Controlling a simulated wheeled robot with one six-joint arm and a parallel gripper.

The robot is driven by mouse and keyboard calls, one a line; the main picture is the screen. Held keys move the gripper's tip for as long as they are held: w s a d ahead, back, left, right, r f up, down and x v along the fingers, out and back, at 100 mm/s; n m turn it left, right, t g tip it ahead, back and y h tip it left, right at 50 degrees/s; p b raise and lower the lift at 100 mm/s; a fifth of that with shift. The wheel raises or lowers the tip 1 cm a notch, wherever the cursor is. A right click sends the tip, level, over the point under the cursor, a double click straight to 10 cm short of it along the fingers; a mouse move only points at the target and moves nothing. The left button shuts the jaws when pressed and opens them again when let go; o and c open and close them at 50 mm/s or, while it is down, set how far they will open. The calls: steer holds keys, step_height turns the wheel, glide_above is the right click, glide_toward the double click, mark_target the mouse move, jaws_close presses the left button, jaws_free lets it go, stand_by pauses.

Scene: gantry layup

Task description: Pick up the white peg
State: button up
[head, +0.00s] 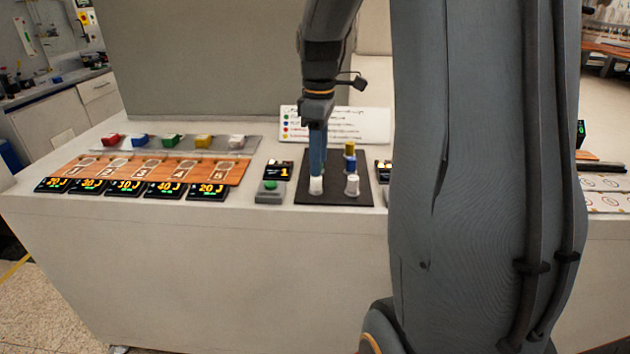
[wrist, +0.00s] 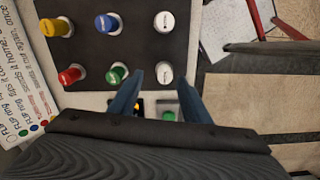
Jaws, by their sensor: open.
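My gripper (head: 317,168) is open and points down over the near-left corner of the black peg board (head: 335,201). A white peg (head: 316,186) stands directly below its fingers. In the wrist view this white peg (wrist: 164,72) shows between the two fingertips (wrist: 161,80), apart from both. A second white peg (head: 352,185) stands to its right, and in the wrist view this second peg (wrist: 164,21) is farther up. Both white pegs have dark marks on top. The fingers hide part of the board in the head view.
Green (wrist: 117,73), red (wrist: 70,75), blue (wrist: 107,22) and yellow (wrist: 55,27) pegs share the board. A green button box (head: 270,190) stands left of it. A label card (head: 335,125) stands behind. A wooden strip (head: 150,170) with displays lies farther left.

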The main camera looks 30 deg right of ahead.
mark_target(316, 184)
steer(key=f, duration=0.3)
steer(key=a+f+p, duration=0.1)
steer(key=shift+s+f, duration=0.2)
steer(key=shift+s, duration=0.1)
steer(key=shift+d+f, duration=0.1)
steer(key=shift+f, duration=0.5)
